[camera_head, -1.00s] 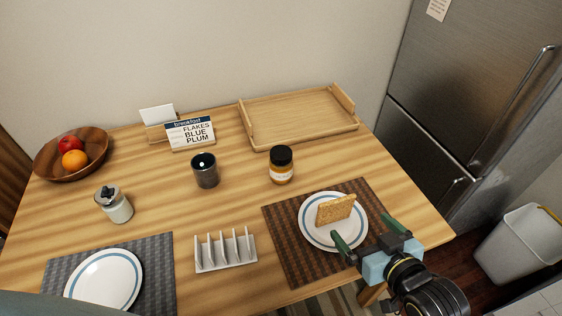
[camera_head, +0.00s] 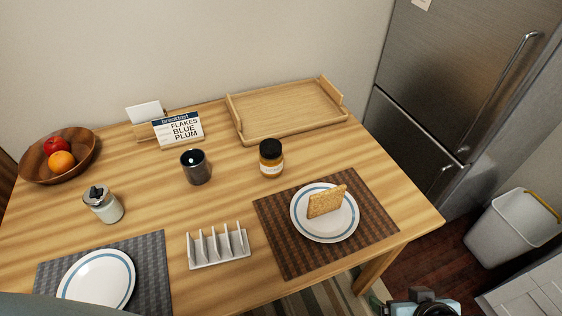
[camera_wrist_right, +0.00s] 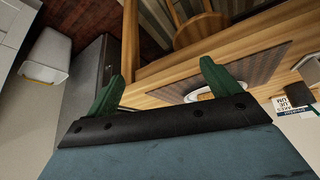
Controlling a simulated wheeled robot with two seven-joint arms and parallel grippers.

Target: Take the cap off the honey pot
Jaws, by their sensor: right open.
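The honey pot (camera_head: 271,166) is a small amber jar with a pale label, standing upright on the table. Its black cap (camera_head: 270,147) sits on top. My right gripper is at the lower right edge of the head view, beyond the table's front edge and well away from the pot. In the right wrist view my right gripper (camera_wrist_right: 163,82) has its two green fingers spread wide with nothing between them. My left gripper is not in view.
A plate (camera_head: 299,226) with a slice of toast (camera_head: 326,202) lies on a brown mat right of a white toast rack (camera_head: 219,247). A dark cup (camera_head: 195,167) stands left of the pot, a wooden tray (camera_head: 290,108) behind it.

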